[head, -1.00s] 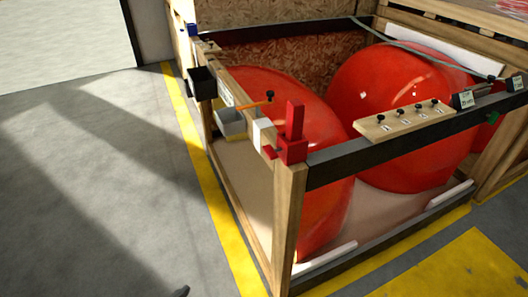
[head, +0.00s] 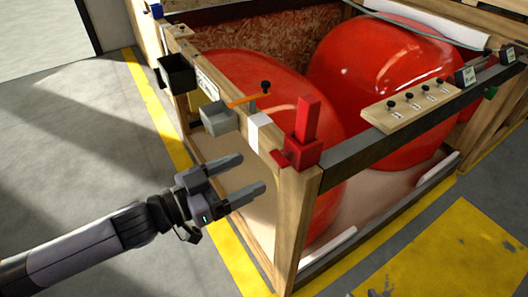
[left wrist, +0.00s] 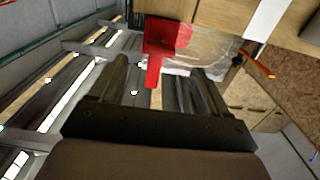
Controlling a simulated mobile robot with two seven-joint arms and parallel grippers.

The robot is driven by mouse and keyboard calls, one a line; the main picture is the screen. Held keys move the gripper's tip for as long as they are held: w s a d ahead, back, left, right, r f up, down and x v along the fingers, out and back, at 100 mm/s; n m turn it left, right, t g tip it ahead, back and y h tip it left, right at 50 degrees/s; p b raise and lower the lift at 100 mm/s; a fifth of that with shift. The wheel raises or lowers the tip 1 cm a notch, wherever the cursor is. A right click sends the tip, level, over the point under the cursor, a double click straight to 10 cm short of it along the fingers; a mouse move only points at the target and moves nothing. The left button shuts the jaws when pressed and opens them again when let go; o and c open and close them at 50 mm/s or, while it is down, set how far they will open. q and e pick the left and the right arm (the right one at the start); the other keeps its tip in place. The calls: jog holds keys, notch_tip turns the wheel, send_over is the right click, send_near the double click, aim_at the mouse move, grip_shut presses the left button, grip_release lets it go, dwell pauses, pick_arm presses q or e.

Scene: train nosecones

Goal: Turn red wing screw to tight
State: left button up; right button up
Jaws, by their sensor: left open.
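A red fixture (head: 304,150) sits on the near top corner of the wooden crate, with an upright red block and a small red piece sticking out on its left side. I cannot tell which part is the wing screw. My left gripper (head: 251,173) is open and empty, left of and below the red fixture and apart from it. In the left wrist view, the red fixture (left wrist: 160,50) shows ahead, between and beyond the open fingers of the gripper (left wrist: 155,68). My right gripper is not in view.
Large red nosecones (head: 385,85) lie inside the crate (head: 293,225). Along its left rail are a black bin (head: 176,73), a grey bin (head: 218,118) and an orange-handled tool (head: 247,99). A wooden board with black knobs (head: 408,105) sits on the right rail. The floor at left is clear.

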aim_at(275, 160)
pick_arm(q)
jog(key=shift+p+x, duration=0.35)
jog(key=shift+x, duration=3.25)
jog(key=c, duration=1.1)
jog(key=shift+o, duration=0.2)
